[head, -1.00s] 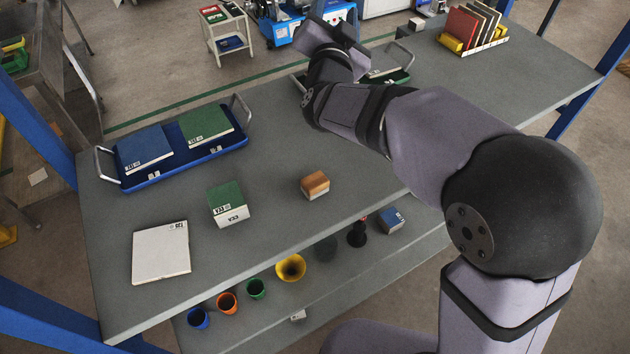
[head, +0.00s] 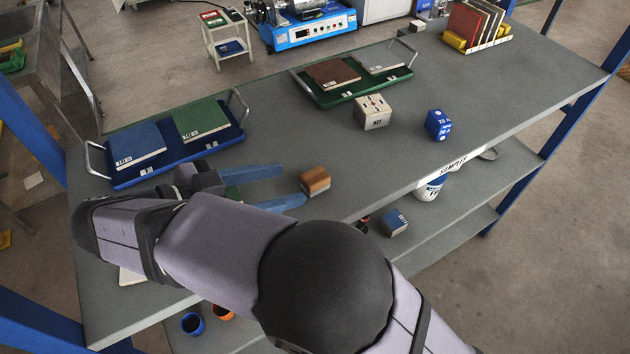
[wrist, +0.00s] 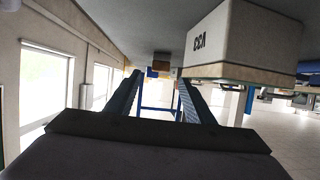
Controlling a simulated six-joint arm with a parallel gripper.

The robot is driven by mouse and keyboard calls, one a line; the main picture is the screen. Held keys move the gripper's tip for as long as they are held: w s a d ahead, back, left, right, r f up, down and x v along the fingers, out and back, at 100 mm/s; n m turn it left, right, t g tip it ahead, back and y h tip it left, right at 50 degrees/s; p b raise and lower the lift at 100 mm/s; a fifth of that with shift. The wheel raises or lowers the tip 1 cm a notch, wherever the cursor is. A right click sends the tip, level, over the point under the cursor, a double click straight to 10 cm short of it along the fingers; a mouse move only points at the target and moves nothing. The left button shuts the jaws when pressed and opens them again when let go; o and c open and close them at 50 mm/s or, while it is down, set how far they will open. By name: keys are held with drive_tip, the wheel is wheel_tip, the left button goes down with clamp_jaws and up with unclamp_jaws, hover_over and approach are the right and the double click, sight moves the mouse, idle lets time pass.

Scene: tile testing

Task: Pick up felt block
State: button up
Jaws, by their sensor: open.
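A small brown block (head: 315,181) with a paler lower side stands on the grey table near its front edge. It may be the felt block; its material cannot be told for sure. My gripper (head: 292,186) is low over the table to its left, with two blue fingers spread apart and pointing toward it. The fingers are empty. In the wrist view, which looks upside down, the brown block (wrist: 162,58) shows small and ahead between the fingertips. I cannot tell the exact gap.
A large white block (wrist: 232,42) marked CCA is close beside the right finger in the wrist view. A blue tray (head: 190,163) lies behind.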

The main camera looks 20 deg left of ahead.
sight(305, 181)
drive_tip(key=shift+s+f, duration=0.1)
drive_tip(key=shift+s, duration=0.15)
drive_tip(key=shift+p+x, duration=0.95)
drive_tip(key=shift+x, duration=2.75)
drive_tip(key=shift+w+a, duration=0.1)
drive_tip(key=shift+w, duration=0.05)
drive_tip(key=c, duration=1.1)
